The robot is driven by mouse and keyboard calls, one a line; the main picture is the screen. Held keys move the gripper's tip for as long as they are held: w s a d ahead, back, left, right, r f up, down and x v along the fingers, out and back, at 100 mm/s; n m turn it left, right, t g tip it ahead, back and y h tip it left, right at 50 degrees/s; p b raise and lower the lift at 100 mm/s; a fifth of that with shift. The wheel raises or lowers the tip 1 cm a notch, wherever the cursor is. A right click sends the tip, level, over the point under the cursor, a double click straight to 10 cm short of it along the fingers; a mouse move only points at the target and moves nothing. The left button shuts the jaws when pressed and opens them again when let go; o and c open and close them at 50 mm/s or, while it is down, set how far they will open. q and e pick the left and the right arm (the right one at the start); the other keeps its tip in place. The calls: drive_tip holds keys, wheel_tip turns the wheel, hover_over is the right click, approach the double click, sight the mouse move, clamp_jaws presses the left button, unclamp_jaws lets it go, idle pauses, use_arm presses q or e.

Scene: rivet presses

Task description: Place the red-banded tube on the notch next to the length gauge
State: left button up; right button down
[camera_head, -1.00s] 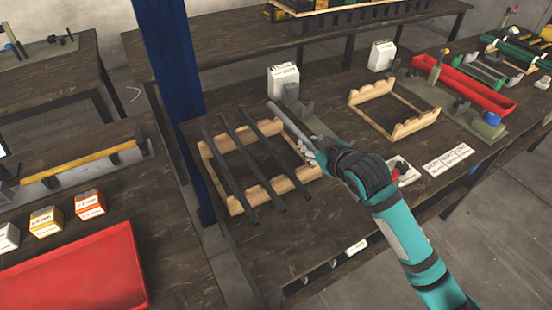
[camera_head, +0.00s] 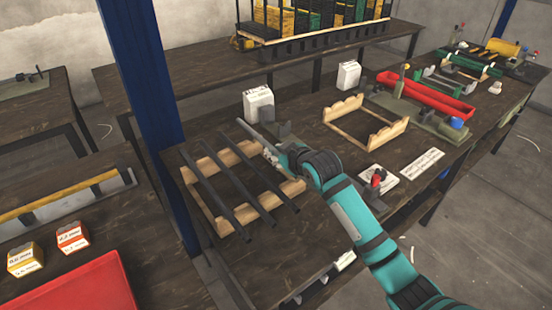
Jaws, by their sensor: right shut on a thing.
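My right gripper (camera_head: 275,153) is shut on a thin grey tube (camera_head: 250,131), which slants up and to the left from the fingers. I see no red band on it; the fingers and arm hide its near part. The held tube is at the right side of a wooden notched rack (camera_head: 229,153). I cannot tell whether it touches the rack. Three dark tubes (camera_head: 222,180) lie across that rack, side by side. I cannot pick out the length gauge for sure. My left gripper is not in view.
An empty wooden notched rack (camera_head: 331,122) stands to the right. A white box (camera_head: 258,103) and a grey-green fixture (camera_head: 283,130) stand behind my gripper. A red tray (camera_head: 425,93) lies farther right. A blue post (camera_head: 147,80) rises left of the tubes.

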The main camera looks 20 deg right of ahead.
drive_tip(key=shift+w+d, duration=0.1)
drive_tip(key=shift+w, duration=0.85)
drive_tip(key=shift+f, duration=1.75)
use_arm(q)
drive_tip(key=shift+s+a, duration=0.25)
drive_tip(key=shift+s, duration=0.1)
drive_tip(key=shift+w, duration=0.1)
use_arm(e)
drive_tip(key=c, duration=1.2)
unclamp_jaws()
drive_tip(key=shift+f, duration=0.2)
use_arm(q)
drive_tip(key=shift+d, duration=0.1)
use_arm(e)
drive_tip(key=shift+r, duration=0.1)
drive_tip(key=shift+s+r, duration=0.15)
drive_tip(key=shift+s, duration=0.1)
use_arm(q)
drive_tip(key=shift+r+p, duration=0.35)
use_arm(e)
drive_tip(key=v, duration=1.1)
drive_tip(key=shift+s, duration=0.25)
